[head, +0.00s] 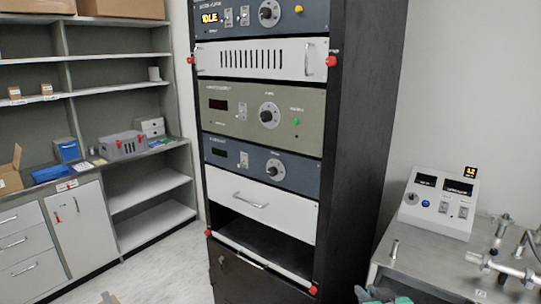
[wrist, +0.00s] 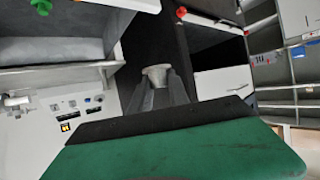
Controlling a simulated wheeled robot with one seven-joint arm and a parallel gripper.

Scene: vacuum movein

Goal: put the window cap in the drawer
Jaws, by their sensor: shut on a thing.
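My gripper (wrist: 158,88) is shut on a small pale grey round cap, the window cap (wrist: 157,73), which sits between its fingertips in the wrist view. The fingers hide part of the cap. In the head view, only a bit of teal, likely mine, shows at the bottom edge; the cap is not visible there. The rack has a white drawer front (head: 262,204) with a handle. Below it is a dark opening, and a pale rim (head: 262,262) with red knobs at its ends runs along the bottom of that opening. Whether this rim belongs to a pulled-out drawer is unclear.
The black rack (head: 362,130) holds several instrument panels. A grey bench (head: 395,257) on the right carries a white meter box (head: 440,203) and metal fittings (head: 505,262). Shelves (head: 150,186) with boxes stand at the left. Clear floor (head: 170,265) lies between shelves and rack.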

